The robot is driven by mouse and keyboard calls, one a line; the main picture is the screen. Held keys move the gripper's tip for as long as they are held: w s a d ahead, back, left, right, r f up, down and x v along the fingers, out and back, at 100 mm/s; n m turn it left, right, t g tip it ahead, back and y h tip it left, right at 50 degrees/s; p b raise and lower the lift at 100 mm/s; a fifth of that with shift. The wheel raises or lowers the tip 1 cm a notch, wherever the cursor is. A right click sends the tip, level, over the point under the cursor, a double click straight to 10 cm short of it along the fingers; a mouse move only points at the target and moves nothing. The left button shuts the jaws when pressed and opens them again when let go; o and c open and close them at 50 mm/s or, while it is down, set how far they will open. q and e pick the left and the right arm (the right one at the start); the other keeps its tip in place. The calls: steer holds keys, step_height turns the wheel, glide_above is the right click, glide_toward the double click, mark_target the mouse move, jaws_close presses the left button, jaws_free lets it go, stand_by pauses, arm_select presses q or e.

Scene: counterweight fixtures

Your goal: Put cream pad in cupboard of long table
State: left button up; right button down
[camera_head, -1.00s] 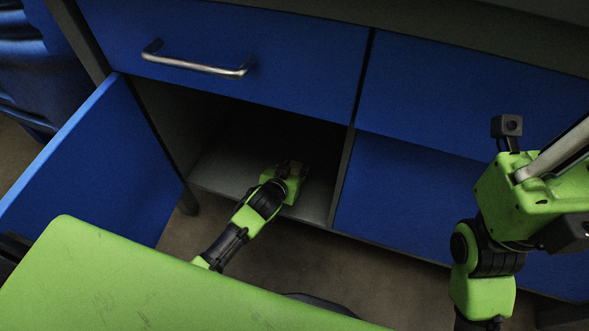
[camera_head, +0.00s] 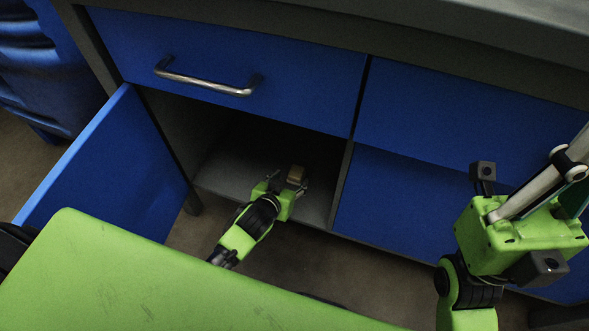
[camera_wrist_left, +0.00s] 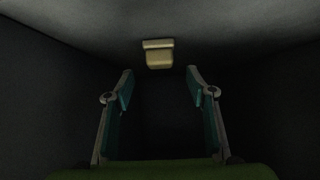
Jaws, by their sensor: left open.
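The cream pad (camera_head: 297,174) is a small tan block inside the open cupboard (camera_head: 225,170) of the long table (camera_head: 430,20). In the left wrist view the pad (camera_wrist_left: 158,55) rests against the grey cupboard surface, beyond the fingertips and between their lines. My left gripper (camera_head: 287,183) reaches into the cupboard, just short of the pad. Its two fingers (camera_wrist_left: 160,82) are spread with nothing between them. My right gripper (camera_head: 572,178) is at the right edge, partly cut off, away from the cupboard; its jaw opening is unclear.
The blue cupboard door (camera_head: 110,175) stands open at the left. A blue drawer with a metal handle (camera_head: 208,82) is above the opening. A divider (camera_head: 341,185) bounds the opening on the right, beside closed blue panels (camera_head: 420,205). A blue object (camera_head: 45,65) stands far left.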

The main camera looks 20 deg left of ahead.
arm_select(q)
steer(key=p+v, duration=0.1)
steer(key=v, duration=0.3)
steer(key=shift+s+r, duration=0.25)
steer(key=shift+s, duration=0.1)
